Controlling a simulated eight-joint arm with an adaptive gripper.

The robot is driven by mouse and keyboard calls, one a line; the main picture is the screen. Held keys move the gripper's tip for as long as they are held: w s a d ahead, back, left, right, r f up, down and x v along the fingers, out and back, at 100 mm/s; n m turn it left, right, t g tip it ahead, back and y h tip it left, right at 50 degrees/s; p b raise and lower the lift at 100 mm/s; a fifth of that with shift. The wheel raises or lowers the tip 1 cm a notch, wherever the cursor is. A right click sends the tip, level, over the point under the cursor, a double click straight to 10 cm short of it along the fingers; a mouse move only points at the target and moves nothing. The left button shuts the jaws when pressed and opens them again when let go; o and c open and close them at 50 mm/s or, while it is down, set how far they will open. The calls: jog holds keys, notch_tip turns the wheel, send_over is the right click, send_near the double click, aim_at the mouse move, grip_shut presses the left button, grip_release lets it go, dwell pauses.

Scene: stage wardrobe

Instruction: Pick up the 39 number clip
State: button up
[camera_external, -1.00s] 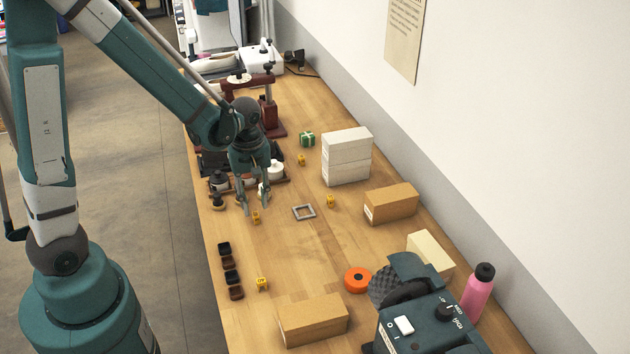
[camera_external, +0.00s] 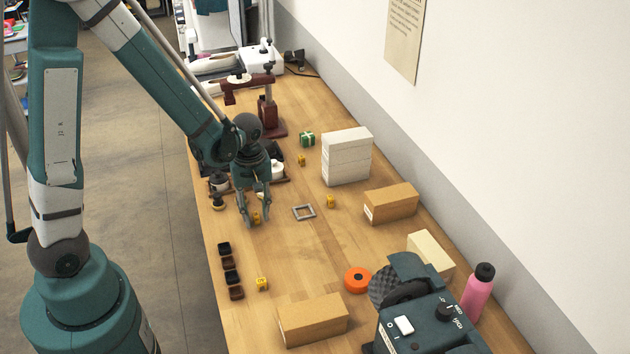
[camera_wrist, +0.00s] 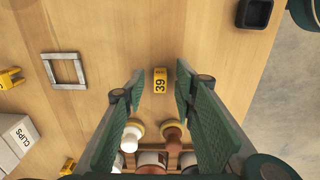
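The 39 number clip (camera_wrist: 160,79) is a small yellow piece with black digits, lying on the wooden table. In the wrist view it sits between the tips of my gripper (camera_wrist: 158,84), with bare wood on both sides of it. My gripper is open, its two green fingers pointing down on either side of the clip. In the external view my gripper (camera_external: 256,221) is low over the table, and the clip (camera_external: 256,217) shows partly between the fingers.
A grey square frame (camera_external: 304,212) lies to the right. Other yellow clips stand nearby, one (camera_external: 330,201) beyond the frame and one (camera_external: 262,284) beside the dark trays (camera_external: 230,277). Stamps (camera_wrist: 171,132) stand in a wooden rack close to the gripper.

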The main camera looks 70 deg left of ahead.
jog(key=shift+f, duration=0.25)
dwell(0.4)
jog(key=c, duration=0.7)
